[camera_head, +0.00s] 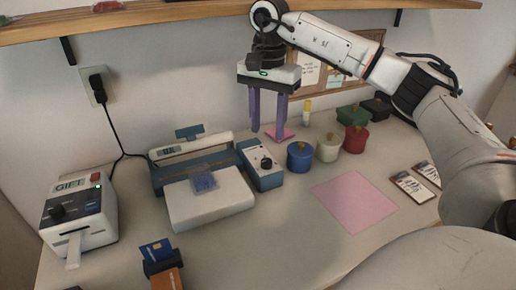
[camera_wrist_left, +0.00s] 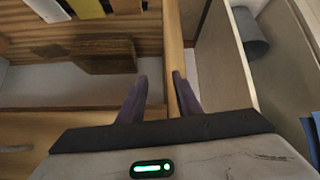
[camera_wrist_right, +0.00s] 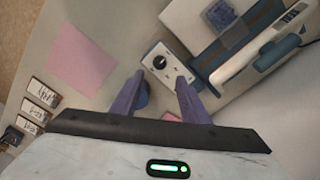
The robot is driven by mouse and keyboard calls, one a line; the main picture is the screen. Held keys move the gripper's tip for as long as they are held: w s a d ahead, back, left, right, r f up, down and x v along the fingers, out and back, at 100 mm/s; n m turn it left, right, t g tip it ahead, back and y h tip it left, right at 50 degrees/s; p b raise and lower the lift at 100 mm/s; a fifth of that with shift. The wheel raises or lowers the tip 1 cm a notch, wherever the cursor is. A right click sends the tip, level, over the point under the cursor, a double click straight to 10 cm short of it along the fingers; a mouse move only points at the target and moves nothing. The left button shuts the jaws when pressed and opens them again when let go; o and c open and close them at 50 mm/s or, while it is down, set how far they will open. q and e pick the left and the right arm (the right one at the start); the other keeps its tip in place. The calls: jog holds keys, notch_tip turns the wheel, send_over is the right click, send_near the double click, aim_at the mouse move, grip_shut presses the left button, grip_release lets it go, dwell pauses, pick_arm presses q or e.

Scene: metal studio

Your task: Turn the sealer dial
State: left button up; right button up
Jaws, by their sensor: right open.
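The sealer (camera_head: 205,185) is a white and blue machine on the table. A small control box (camera_head: 258,160) at its right side bears the black dial (camera_head: 266,163). In the right wrist view the dial (camera_wrist_right: 160,62) sits on the white face of the box, beyond and between the fingertips. My right gripper (camera_head: 267,134) is open and empty, above the table behind the control box, fingers pointing down and apart from the dial. My left gripper (camera_wrist_left: 158,78) shows only in its wrist view, with its fingers apart and nothing between them, facing wooden furniture.
Blue (camera_head: 299,157), white (camera_head: 327,148) and red (camera_head: 355,138) pots stand right of the control box. A pink sheet (camera_head: 354,200) lies on the table. A label printer (camera_head: 80,215) and a card holder (camera_head: 161,258) stand at the left.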

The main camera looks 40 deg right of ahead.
aim_at(267, 160)
notch_tip(267, 160, down, 9)
jog(key=shift+s+a+f, duration=0.1)
jog(key=shift+s+f, duration=0.05)
jog(key=shift+c, duration=0.3)
grip_shut()
